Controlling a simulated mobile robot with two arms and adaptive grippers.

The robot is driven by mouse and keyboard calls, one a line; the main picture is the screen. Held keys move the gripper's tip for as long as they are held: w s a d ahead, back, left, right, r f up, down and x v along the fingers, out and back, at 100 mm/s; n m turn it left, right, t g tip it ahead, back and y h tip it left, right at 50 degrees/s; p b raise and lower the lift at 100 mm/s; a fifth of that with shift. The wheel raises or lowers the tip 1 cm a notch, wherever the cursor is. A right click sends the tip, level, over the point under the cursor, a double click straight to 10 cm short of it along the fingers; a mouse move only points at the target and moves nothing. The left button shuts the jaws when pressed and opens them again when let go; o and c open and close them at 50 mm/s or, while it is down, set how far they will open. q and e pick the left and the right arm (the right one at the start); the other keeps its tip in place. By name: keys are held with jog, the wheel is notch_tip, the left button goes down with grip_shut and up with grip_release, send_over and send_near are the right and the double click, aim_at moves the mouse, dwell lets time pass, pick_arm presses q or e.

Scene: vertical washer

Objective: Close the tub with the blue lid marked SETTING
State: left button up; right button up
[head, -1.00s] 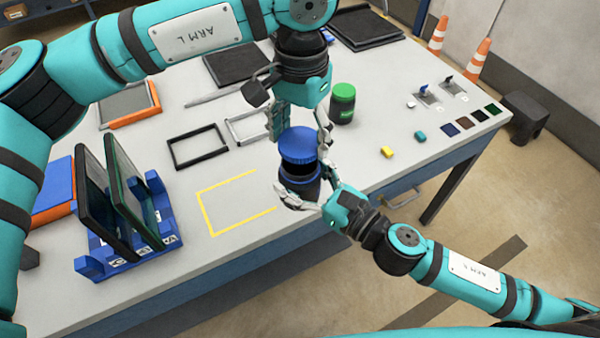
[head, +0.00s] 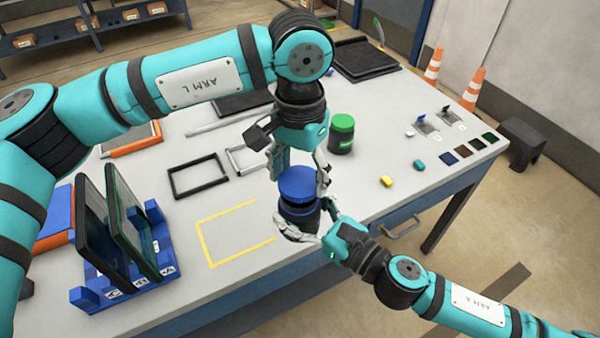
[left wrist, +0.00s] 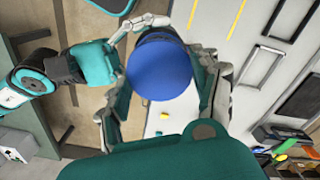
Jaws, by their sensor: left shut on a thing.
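The blue lid (head: 297,184) sits at the top of a dark tub (head: 299,216) near the table's front edge. My left gripper (head: 298,174) points down from above, with its fingers on either side of the lid, shut on it. In the left wrist view the lid (left wrist: 158,75) fills the space between the fingers. I cannot tell whether it is fully seated, and its marking is not readable. My right gripper (head: 306,222) reaches in from the front right, its fingers around the tub's sides. Part of the tub is hidden by the fingers.
A green-lidded jar (head: 342,133) stands behind and to the right. A yellow block (head: 386,181) and a teal block (head: 419,164) lie to the right. A blue rack (head: 130,270) with upright panels stands at left. The taped yellow outline (head: 205,240) is empty.

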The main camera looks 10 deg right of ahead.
aim_at(299, 211)
pick_arm(q)
jog(key=shift+f, duration=0.85)
jog(key=shift+f, duration=0.55)
pick_arm(e)
grip_shut()
pick_arm(q)
jog(key=m, duration=0.6)
jog(key=shift+m, duration=0.3)
jog(key=o, duration=0.7)
